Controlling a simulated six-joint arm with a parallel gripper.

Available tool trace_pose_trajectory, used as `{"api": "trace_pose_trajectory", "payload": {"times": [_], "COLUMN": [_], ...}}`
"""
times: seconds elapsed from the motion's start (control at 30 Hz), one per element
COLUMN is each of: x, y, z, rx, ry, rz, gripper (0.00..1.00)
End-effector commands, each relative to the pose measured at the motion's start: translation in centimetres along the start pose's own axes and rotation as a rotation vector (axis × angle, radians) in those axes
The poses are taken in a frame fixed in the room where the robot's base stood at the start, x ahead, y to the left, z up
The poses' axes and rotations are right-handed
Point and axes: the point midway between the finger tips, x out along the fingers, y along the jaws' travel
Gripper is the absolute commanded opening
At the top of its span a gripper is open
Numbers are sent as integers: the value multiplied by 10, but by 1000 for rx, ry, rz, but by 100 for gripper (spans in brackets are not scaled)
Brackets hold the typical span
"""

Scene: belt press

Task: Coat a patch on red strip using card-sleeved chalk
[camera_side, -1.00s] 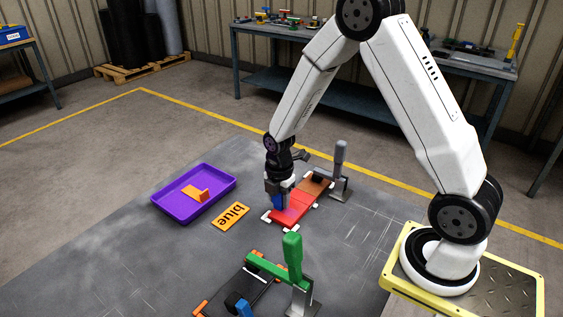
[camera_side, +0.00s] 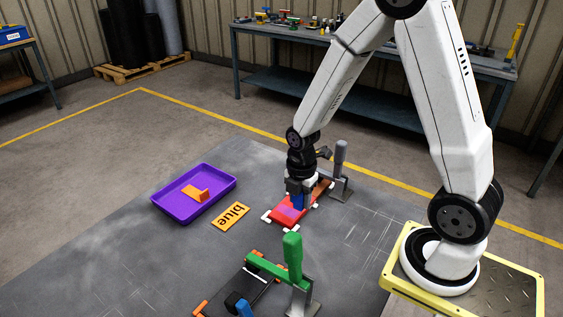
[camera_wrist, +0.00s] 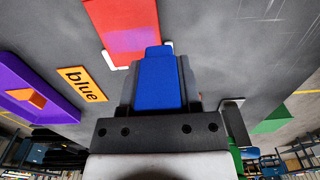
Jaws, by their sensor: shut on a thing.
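My gripper (camera_side: 298,190) is shut on a blue block (camera_side: 298,202), which I take to be the card-sleeved chalk. It points down at the red strip (camera_side: 276,219). In the wrist view the blue block (camera_wrist: 158,82) sits between my fingers. The red strip (camera_wrist: 120,14) there has a pinkish-purple patch (camera_wrist: 131,41) across it near its end. The patch also shows in the side view (camera_side: 289,211), just left of the block. I cannot tell whether the block touches the strip. White corner pieces hold the strip's near end.
A grey-handled clamp (camera_side: 341,170) stands close behind the strip. A green-handled clamp (camera_side: 292,262) and a dark fixture are in front. A purple tray (camera_side: 168,206) holding an orange piece (camera_side: 194,194) and an orange "blue" label (camera_side: 231,216) lie left. Bare mat lies between.

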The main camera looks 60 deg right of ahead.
Motion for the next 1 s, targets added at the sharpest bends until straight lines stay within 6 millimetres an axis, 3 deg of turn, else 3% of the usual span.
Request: {"api": "trace_pose_trajectory", "payload": {"times": [0.5, 1.0], "x": [-44, -47], "y": [1, 0], "z": [0, 0], "rx": [0, 0], "ry": [0, 0], "rz": [2, 0], "gripper": [0, 0]}}
